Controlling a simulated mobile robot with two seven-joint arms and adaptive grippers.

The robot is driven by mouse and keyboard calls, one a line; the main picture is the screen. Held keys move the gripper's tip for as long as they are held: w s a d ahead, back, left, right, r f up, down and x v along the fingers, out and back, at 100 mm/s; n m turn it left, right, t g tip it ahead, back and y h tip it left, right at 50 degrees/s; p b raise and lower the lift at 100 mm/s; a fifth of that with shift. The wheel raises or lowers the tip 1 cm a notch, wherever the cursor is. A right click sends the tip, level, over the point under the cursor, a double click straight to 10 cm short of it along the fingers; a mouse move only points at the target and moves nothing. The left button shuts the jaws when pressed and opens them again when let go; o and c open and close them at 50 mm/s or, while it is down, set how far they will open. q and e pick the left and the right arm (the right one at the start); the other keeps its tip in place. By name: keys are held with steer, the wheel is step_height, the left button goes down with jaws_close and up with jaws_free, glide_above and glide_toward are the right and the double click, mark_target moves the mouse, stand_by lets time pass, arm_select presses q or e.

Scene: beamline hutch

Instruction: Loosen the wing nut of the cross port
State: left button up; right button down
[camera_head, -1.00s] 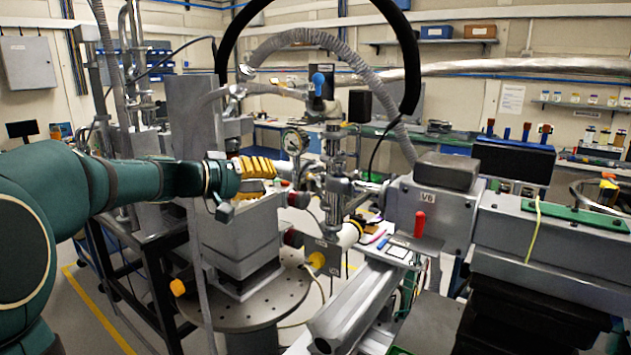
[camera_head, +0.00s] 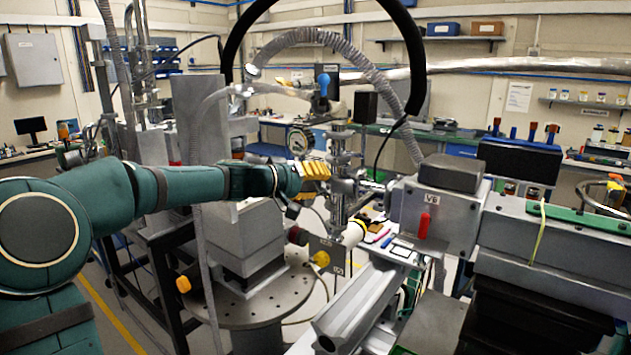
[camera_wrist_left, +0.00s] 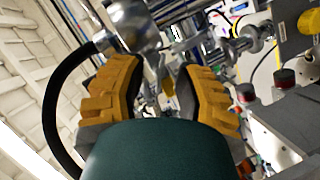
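My left gripper (camera_head: 318,174) reaches in from the left in the head view, its yellow finger pads just left of the metal vacuum column with the cross port (camera_head: 341,184). In the left wrist view the two ridged yellow fingers (camera_wrist_left: 160,82) stand apart, with metal fittings beyond the gap. A small yellow-brown tab (camera_wrist_left: 168,87) shows between them; I cannot tell whether it is the wing nut. The fingers and wrist hide part of the column. The wing nut is too small to make out in the head view. My right gripper is not in view.
The grey V6 valve box (camera_head: 437,212) with a red handle stands to the right. A grey block on a round perforated table (camera_head: 266,303) is below the arm. A ribbed hose (camera_head: 372,84) arches overhead.

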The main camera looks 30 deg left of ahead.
arm_select(q)
steer(key=shift+c, duration=0.4)
jaws_close()
